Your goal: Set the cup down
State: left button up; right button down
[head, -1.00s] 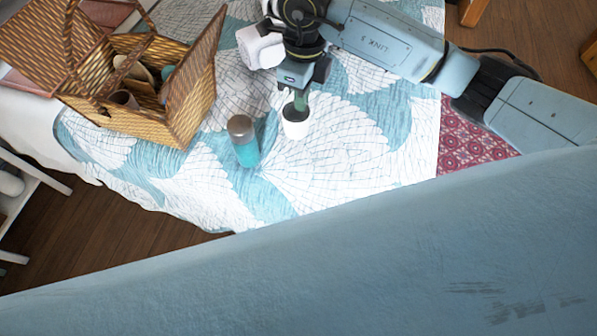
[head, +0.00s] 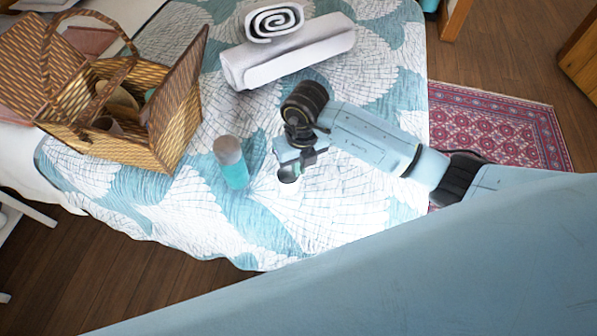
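The cup (head: 287,177) is at my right gripper (head: 292,168), over the bed to the right of the teal bottle. Its dark inside faces up toward me, and its white wall blends into brightly lit bedding. A greenish fingertip reaches into the rim, and the gripper looks shut on the cup's wall; the other finger is hidden. I cannot tell whether the cup's base touches the quilt (head: 345,205). My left gripper is not in view.
A teal bottle with a grey cap (head: 231,163) stands close left of the cup. An open wicker basket (head: 120,115) is farther left. Rolled white towels (head: 290,55) lie behind the arm. Quilt to the cup's right and front is clear.

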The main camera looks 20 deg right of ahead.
aim_at(288, 180)
notch_tip(288, 180, down, 3)
jog(key=shift+r, duration=0.2)
jog(key=shift+f+b, duration=0.15)
jog(key=shift+b, duration=0.15)
jog(key=c, duration=1.6)
grip_release()
jog(key=shift+c, duration=0.2)
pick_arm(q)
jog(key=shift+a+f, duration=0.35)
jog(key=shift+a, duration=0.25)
